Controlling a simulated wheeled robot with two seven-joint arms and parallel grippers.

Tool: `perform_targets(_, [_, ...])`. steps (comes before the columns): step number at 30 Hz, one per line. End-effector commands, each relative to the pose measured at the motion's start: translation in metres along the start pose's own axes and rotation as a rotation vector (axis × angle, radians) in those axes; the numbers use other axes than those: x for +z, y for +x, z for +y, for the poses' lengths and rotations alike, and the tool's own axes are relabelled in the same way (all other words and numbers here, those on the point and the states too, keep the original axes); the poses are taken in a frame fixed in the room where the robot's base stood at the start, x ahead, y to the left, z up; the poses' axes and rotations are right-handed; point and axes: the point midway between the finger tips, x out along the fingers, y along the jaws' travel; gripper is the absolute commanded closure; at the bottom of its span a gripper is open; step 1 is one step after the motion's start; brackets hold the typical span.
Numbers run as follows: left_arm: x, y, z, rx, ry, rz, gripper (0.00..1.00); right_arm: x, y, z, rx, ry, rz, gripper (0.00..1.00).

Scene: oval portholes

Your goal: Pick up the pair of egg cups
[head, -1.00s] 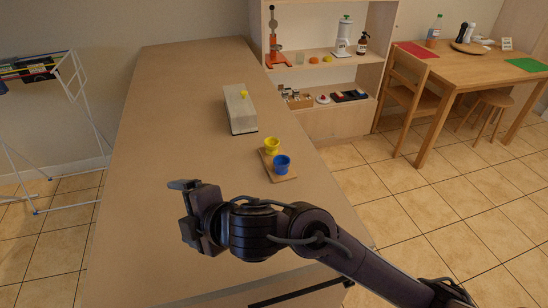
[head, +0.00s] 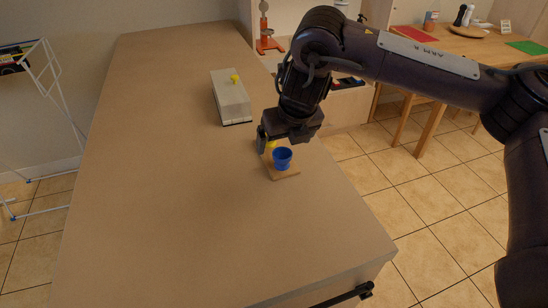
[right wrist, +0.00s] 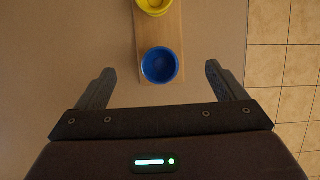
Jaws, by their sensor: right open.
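The blue egg cup (head: 282,158) stands upright on a small wooden board (head: 285,174) on the counter. The yellow egg cup (head: 270,147) is behind it on the board, mostly hidden by my right gripper (head: 277,142) in the head view. In the right wrist view, the blue cup (right wrist: 160,65) lies between my open right fingers (right wrist: 164,85), slightly beyond their tips and touching neither. The yellow cup (right wrist: 153,5) is farther up the board (right wrist: 172,33), cut by the top edge. My right gripper is above the board, pointing down. My left gripper is not in view.
A grey-white box with a yellow knob (head: 231,98) stands on the counter behind the board. The counter (head: 165,170) is clear to the left and front. The counter's right edge is close to the board, with tiled floor beyond.

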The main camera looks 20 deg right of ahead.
Motion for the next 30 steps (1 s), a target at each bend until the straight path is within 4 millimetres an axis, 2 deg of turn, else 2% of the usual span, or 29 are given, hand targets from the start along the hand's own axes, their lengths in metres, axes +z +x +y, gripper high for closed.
perform_targets(8, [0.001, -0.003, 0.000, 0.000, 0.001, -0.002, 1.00, 0.001, 0.029, -0.002, -0.004, 0.002, 0.003, 0.09])
perform_targets(16, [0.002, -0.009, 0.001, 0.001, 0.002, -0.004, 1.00, 0.003, 0.067, -0.001, -0.003, 0.002, 0.002, 0.09])
perform_targets(25, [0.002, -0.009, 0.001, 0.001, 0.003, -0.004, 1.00, 0.004, 0.074, -0.001, -0.002, 0.001, -0.001, 0.09])
perform_targets(30, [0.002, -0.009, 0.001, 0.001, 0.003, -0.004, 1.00, 0.004, 0.074, -0.001, -0.002, 0.002, -0.001, 0.30])
